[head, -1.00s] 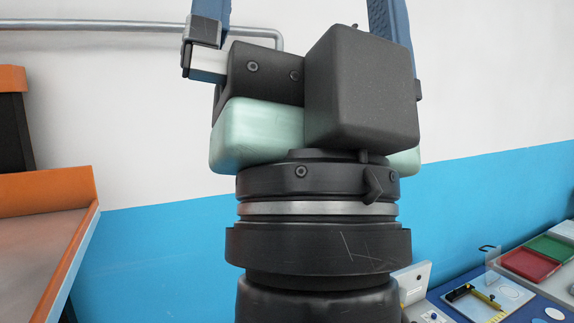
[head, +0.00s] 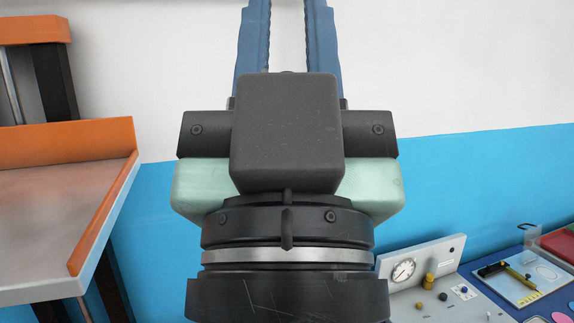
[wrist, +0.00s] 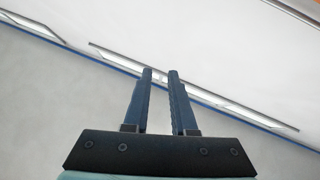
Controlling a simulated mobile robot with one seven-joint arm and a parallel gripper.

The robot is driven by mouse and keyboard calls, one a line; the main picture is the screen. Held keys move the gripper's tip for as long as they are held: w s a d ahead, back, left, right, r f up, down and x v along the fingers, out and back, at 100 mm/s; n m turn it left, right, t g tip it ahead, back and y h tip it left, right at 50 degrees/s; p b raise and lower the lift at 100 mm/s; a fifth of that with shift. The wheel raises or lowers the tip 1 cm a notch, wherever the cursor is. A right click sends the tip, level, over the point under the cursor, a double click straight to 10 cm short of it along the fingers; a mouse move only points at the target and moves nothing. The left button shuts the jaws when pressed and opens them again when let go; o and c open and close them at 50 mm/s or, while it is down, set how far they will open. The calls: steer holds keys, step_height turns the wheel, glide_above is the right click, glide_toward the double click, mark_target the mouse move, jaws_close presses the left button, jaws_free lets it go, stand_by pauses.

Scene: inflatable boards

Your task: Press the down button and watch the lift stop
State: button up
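My gripper (head: 286,40) points up in front of the wall, with its two blue fingers apart and nothing between them. The wrist view also shows my gripper (wrist: 160,73) with a narrow gap between the fingertips. A grey platform with orange edges (head: 60,225), which may be the lift, stands at the left of the head view. A sloped light control panel (head: 450,255) at lower right has a round gauge, a yellow knob and small buttons. I cannot tell which is the down button. My gripper is well above and left of this panel, touching nothing.
A blue bench (head: 490,290) at right carries a yellow-and-black tool (head: 515,272) on a pale tray and a red tray (head: 560,243). The wall behind is white above and blue below. The wrist view shows the ceiling with light strips (wrist: 240,108).

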jaws_close()
stand_by(1.1)
